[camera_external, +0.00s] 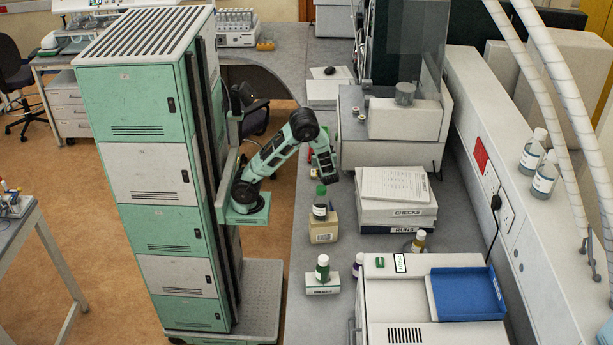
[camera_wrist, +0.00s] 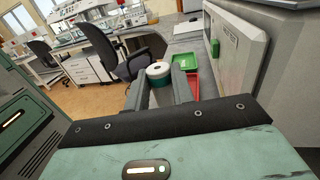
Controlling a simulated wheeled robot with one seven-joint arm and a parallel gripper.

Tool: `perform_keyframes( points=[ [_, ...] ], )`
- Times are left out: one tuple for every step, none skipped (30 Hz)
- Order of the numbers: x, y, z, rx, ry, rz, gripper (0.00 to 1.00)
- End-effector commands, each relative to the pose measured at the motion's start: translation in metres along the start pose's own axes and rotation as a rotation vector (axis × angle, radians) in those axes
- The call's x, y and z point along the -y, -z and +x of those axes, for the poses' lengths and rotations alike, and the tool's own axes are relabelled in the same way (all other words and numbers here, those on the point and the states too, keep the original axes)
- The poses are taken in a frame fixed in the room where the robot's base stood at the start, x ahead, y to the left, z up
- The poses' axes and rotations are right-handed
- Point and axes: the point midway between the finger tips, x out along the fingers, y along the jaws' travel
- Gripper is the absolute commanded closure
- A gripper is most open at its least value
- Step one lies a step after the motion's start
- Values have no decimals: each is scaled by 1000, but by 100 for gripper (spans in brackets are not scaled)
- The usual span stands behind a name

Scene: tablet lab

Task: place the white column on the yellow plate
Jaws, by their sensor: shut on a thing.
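The white column shows in the wrist view as a short round piece (camera_wrist: 158,71) with a white top, a dark centre and a teal band below. My gripper (camera_wrist: 158,80) is shut on it, one finger on each side. Its lower part is hidden by the gripper body. In the external view my gripper (camera_external: 328,172) is over the bench, just left of the stacked boxes; I cannot make out the column there. I cannot make out a yellow plate in either view.
A green tray (camera_wrist: 186,63) and a red tray (camera_wrist: 193,87) lie beyond my gripper. A green-capped bottle (camera_external: 320,203) on a small box stands near it. White boxes (camera_external: 396,212) and a bench instrument (camera_external: 390,150) are to the right.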

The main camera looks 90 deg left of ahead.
Motion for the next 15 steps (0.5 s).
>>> perform_keyframes(
  points=[
    [-1, 12, 0, 1, -2, 7, 98],
    [0, 17, 0, 0, -1, 6, 98],
    [0, 24, 0, 1, -1, 6, 98],
    [0, 28, 0, 1, -1, 5, 98],
    [0, 32, 0, 1, -1, 4, 98],
    [0, 36, 0, 0, -1, 4, 98],
    [0, 39, 0, 0, -1, 2, 98],
    [0, 41, 0, 0, 0, 2, 98],
    [0, 44, 0, 0, 0, 2, 98],
    [0, 47, 0, 0, -1, 3, 98],
    [0, 51, 0, 0, -1, 4, 98],
    [-1, 57, 0, 0, -1, 5, 98],
    [-1, 62, 0, 0, -1, 5, 98],
    [-1, 67, 0, 0, -1, 6, 98],
    [0, 72, 0, 0, 0, 4, 98]
  ],
)
